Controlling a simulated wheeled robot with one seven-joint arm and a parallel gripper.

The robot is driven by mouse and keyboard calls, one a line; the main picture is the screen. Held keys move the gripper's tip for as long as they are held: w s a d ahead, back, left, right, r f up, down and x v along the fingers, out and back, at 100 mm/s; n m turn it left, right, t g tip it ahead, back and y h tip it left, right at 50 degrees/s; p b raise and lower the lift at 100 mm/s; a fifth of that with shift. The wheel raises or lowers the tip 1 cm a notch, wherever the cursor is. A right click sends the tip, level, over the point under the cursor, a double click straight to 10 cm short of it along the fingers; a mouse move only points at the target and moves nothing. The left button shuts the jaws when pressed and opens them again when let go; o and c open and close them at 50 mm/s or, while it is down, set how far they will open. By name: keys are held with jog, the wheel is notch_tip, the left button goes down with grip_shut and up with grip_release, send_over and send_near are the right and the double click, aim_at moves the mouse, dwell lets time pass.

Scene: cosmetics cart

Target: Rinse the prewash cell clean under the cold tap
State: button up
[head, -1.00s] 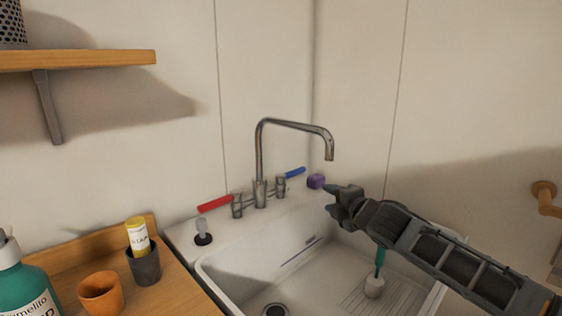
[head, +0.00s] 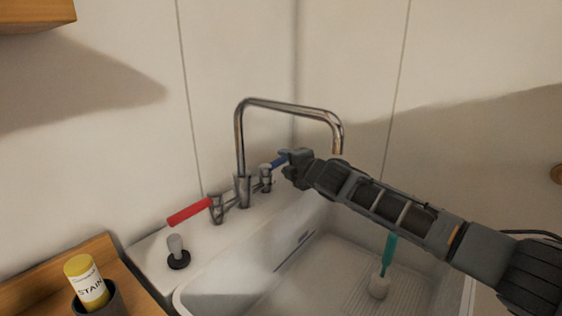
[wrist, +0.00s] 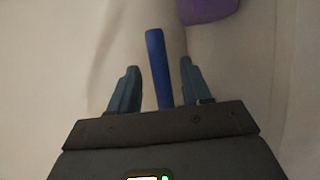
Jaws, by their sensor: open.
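My gripper (head: 287,166) is open at the blue lever of the tap (head: 279,160). In the wrist view the blue lever (wrist: 157,62) lies between the two spread fingers (wrist: 160,68), with a gap on each side. The chrome spout (head: 290,106) arches over the sink, and no water shows from it. The white sink (head: 262,278) holds a teal-handled tool with a pale head (head: 379,285), standing at its right side. The red lever (head: 189,212) points out to the left. I cannot tell which part is the prewash cell.
A purple block (wrist: 208,8) lies just beyond the blue lever; my gripper hides it in the head view. A black-based stopper (head: 178,258) stands on the sink ledge. A yellow tube (head: 85,278) stands in a dark cup on the wooden counter at left. The wall is close behind.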

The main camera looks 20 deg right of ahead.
aim_at(284, 161)
jog(key=shift+x, duration=1.65)
grip_shut()
